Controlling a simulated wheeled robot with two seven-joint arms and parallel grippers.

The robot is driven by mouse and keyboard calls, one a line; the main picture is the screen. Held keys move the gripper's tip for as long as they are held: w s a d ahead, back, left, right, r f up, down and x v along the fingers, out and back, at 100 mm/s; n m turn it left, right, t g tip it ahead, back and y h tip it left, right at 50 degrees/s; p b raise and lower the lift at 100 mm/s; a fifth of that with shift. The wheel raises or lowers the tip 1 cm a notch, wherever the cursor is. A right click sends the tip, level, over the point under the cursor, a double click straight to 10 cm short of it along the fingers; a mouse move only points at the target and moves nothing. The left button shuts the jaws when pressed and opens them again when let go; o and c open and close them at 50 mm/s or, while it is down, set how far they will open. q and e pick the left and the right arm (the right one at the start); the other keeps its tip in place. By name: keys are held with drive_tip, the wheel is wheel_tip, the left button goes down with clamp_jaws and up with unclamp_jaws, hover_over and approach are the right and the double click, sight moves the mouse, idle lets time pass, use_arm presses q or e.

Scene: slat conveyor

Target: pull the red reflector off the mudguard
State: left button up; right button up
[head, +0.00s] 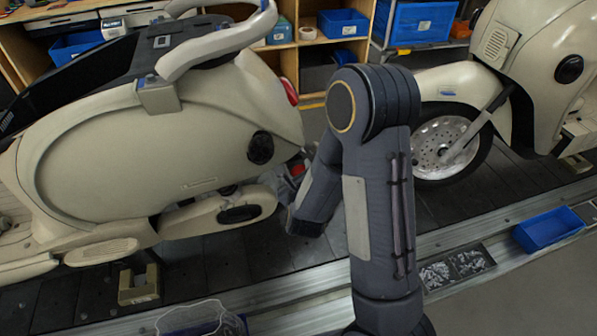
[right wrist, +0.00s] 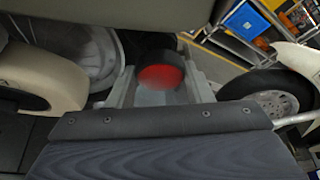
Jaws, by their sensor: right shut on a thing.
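The red reflector (right wrist: 161,76) is a round red disc in the right wrist view, on a dark part that looks like the mudguard (right wrist: 157,56) under the rear of the cream scooter (head: 150,130). My right gripper (right wrist: 161,88) has one finger on each side of the reflector and is shut on it. In the head view the right gripper (head: 297,178) is low behind the scooter's tail, partly hidden by my own forearm; only a little red shows there. Whether the reflector has come away from the mudguard I cannot tell. My left gripper is not in view.
A second cream scooter (head: 540,60) stands to the right, its front wheel (head: 440,145) near my right arm. A blue bin (head: 548,228) and a tray of small metal parts (head: 455,268) are along the conveyor's edge. Shelves with blue bins stand behind.

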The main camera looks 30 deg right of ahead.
drive_tip(key=s+a+b, duration=0.2)
drive_tip(key=s+b, duration=0.1)
drive_tip(key=s, duration=0.5)
drive_tip(key=shift+s+b, duration=0.4)
drive_tip(key=shift+a, duration=0.1)
idle(0.7)
